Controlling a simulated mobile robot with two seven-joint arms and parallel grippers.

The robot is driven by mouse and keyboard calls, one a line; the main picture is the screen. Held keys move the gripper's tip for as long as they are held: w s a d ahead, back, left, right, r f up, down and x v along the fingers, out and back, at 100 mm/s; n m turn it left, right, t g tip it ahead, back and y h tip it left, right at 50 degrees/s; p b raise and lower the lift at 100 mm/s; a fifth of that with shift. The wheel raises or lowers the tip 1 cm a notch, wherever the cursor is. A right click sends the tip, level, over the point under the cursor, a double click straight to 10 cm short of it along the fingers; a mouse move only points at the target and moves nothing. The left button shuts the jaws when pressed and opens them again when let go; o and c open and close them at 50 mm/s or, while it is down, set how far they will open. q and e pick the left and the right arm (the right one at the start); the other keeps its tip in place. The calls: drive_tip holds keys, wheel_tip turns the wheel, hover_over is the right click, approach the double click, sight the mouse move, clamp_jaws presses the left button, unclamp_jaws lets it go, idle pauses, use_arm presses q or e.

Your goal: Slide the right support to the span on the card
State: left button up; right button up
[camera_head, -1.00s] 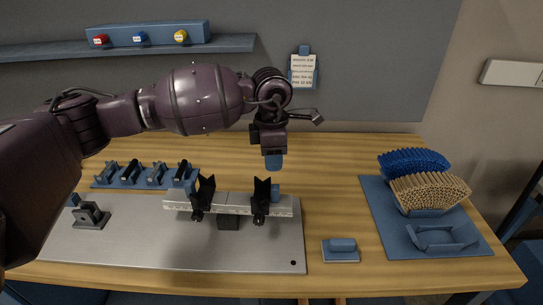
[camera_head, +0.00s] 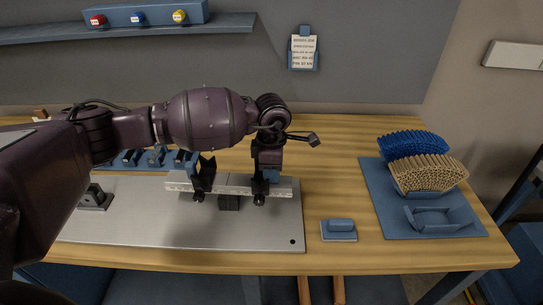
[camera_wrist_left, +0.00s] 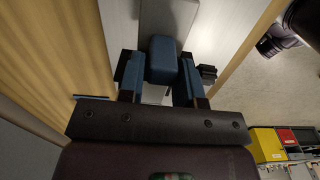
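The right support (camera_head: 260,187) is black with a V-shaped top, and stands at the right part of the pale scale bar (camera_head: 232,190). The left support (camera_head: 203,178) stands on the same bar. My left gripper (camera_head: 268,172) is down at the right support and partly hides it. In the left wrist view, a blue block (camera_wrist_left: 162,60) lies between the blue fingers of my left gripper (camera_wrist_left: 160,80). Whether they press on it is unclear. The card (camera_head: 303,50) hangs on the back wall; its text is too small to read. My right gripper is out of view.
A metal plate (camera_head: 180,230) lies under the bar. A blue block on a pad (camera_head: 339,230) sits right of it. A blue mat (camera_head: 385,215) carries blue and tan bristly lattice pieces. A blue rack (camera_head: 130,160) stands behind, partly hidden by my arm.

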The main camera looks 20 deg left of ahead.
sight(260, 179)
use_arm(q)
drive_tip(key=shift+f, duration=0.6)
drive_tip(key=shift+c, duration=0.3)
clamp_jaws()
drive_tip(key=shift+a, duration=0.15)
drive_tip(key=shift+s+a, duration=0.2)
drive_tip(key=shift+a, duration=0.5)
drive_tip(key=shift+s+a, duration=0.15)
drive_tip(key=shift+a, duration=0.5)
drive_tip(key=o, duration=0.5)
unclamp_jaws()
drive_tip(key=shift+r, duration=0.15)
